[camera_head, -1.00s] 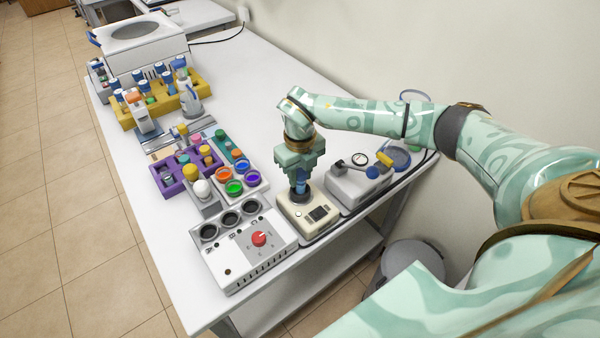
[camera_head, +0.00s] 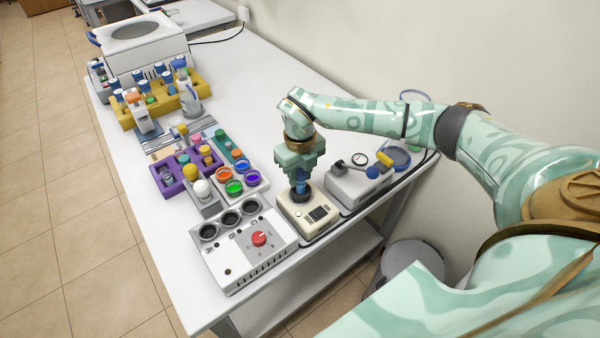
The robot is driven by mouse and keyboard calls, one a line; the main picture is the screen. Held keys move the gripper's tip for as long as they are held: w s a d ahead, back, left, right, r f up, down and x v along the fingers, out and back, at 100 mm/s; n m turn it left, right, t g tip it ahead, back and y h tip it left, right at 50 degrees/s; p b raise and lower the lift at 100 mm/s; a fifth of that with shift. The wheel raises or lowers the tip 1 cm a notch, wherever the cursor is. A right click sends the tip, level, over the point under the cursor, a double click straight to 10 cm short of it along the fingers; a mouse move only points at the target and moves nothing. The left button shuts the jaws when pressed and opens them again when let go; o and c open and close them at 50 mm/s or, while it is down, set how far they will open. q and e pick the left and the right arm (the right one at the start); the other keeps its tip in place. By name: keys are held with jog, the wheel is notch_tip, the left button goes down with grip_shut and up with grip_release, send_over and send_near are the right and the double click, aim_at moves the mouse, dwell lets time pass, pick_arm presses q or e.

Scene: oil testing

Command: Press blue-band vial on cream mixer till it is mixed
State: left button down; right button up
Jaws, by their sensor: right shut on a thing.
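The cream mixer (camera_head: 310,217) stands near the table's right edge, with a dark round cup on top and a dark panel on its front. My right gripper (camera_head: 301,180) points straight down above it and is shut on the blue-band vial (camera_head: 301,186). The vial is upright, and its lower end meets the mixer's dark cup. Its upper part is hidden by the fingers. Whether its contents are mixed cannot be told. My left gripper is not in view.
A white box with a red knob (camera_head: 259,239) stands left of the mixer. A purple rack (camera_head: 172,178) and a yellow rack (camera_head: 127,120) lie farther left. The table's back middle is clear.

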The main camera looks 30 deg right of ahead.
dwell(0.5)
jog(key=shift+r+p, duration=2.65)
jog(key=shift+r, duration=0.4)
jog(key=shift+f, duration=0.15)
